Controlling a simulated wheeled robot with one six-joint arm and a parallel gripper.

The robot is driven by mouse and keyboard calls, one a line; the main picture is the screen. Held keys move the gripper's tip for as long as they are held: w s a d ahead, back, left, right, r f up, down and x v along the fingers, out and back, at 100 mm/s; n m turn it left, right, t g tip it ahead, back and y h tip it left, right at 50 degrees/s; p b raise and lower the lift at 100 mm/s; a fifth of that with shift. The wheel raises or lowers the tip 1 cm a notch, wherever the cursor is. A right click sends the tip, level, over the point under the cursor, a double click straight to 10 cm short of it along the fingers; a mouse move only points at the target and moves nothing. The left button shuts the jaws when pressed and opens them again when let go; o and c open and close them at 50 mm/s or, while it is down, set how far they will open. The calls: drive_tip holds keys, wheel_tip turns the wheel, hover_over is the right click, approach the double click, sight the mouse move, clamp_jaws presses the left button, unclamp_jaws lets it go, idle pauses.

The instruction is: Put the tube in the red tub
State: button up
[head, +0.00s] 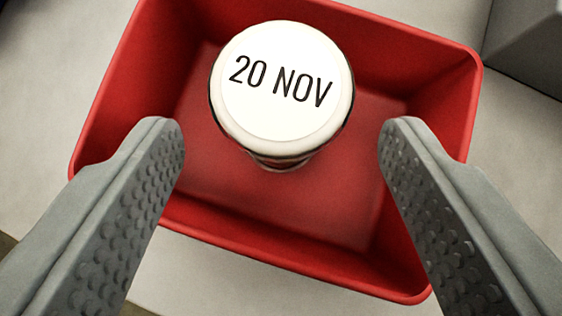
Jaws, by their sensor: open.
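The tube (281,88) shows end-on, with a round white cap printed "20 NOV" and a narrow strip of its darker body below the cap. It appears within the outline of the red tub (425,50), towards its far wall, and looks upright. Its lower end is hidden under the cap, so I cannot tell whether it rests on the tub floor. My gripper (281,140) is open, one grey studded finger on each side. The tube lies between and a little beyond the fingertips, with clear gaps on both sides. Neither finger touches it.
The tub stands on a pale grey surface (50,80). A grey block-like shape (530,45) is at the upper right, close to the tub's corner. The tub floor nearer to me is bare.

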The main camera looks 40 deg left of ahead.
drive_tip(key=shift+v, duration=2.55)
drive_tip(key=s+d+r+m+t+h, duration=0.15)
drive_tip(key=s+d+r, duration=0.3)
drive_tip(key=d, duration=0.45)
drive_tip(key=s+d+r+m+t, duration=0.25)
drive_tip(key=d+r, duration=0.25)
drive_tip(key=d, duration=0.4)
drive_tip(key=s+d+r+m+t+h, duration=0.1)
drive_tip(key=s+d+r+t, duration=0.3)
drive_tip(key=d, duration=0.6)
drive_tip(key=s+d+r+m+t+h, duration=0.2)
drive_tip(key=s+d+r, duration=0.2)
drive_tip(key=s+d, duration=0.3)
drive_tip(key=s, duration=0.2)
drive_tip(key=shift+s+r+h, duration=0.2)
drive_tip(key=shift+s+h, duration=0.15)
drive_tip(key=shift+s, duration=0.05)
